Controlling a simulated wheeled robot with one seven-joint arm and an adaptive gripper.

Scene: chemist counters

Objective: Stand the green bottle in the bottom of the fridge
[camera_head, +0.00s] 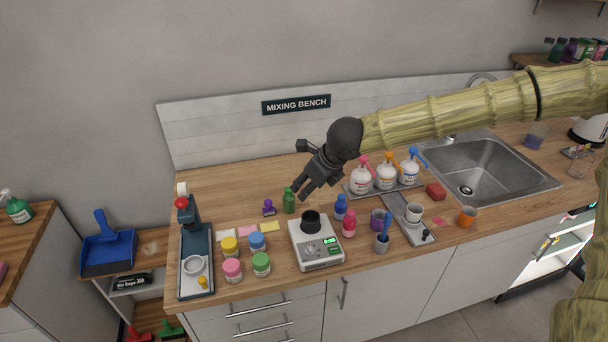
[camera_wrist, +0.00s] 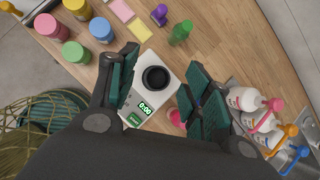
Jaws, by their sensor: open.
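The green bottle (camera_head: 289,201) stands upright on the wooden mixing bench, behind the scale and right of a small purple item. It also shows in the wrist view (camera_wrist: 181,31), beyond my fingers at the top. My gripper (camera_head: 304,190) is open and empty above the bench, close to the bottle in the head view but apart from it. In the wrist view its two fingers (camera_wrist: 160,92) are spread wide with the scale seen between them. An open lit cabinet with shelves (camera_head: 548,250), possibly the fridge, shows in part at the right; my arm hides some of it.
A scale with a black cup (camera_head: 317,251) stands in front of the bottle. Lidded jars (camera_head: 261,264), a blue bottle (camera_head: 341,207), a pink bottle (camera_head: 349,224) and pump bottles (camera_head: 386,177) stand around. The bench is clear behind the bottle. A sink (camera_head: 485,172) is at right.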

